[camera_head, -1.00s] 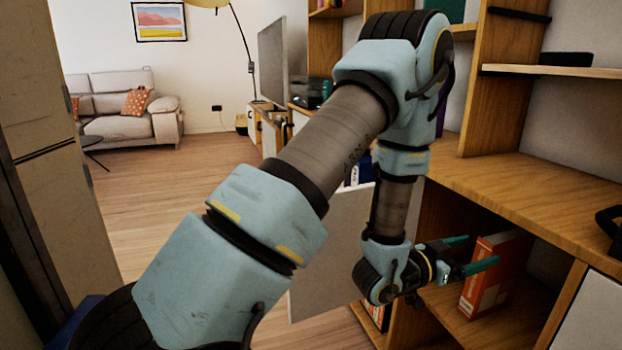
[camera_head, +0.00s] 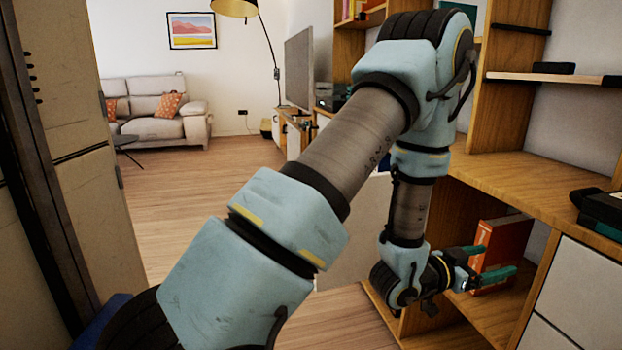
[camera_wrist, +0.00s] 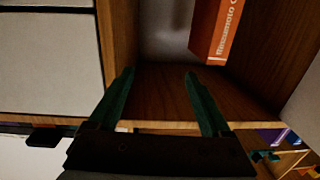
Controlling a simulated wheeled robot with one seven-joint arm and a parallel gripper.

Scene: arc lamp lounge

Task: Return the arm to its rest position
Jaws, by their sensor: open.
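My arm crosses the middle of the head view, bent at the elbow, with its forearm hanging down at the right. My gripper (camera_head: 490,262) points right, into the open compartment of the wooden shelf unit (camera_head: 500,318). Its two green fingers are apart and hold nothing; they also show in the wrist view (camera_wrist: 160,92). An orange book (camera_head: 508,240) stands upright in the compartment behind the fingers. In the wrist view the book (camera_wrist: 216,28) is beyond the fingertips, with a visible gap from them.
White drawers (camera_head: 578,295) lie right of the compartment, and the wooden counter (camera_head: 545,185) is above my gripper. An open pale door panel (camera_head: 345,255) stands behind my arm. A tall cabinet (camera_head: 95,190) is close on the left. Open floor leads to a grey sofa (camera_head: 160,130).

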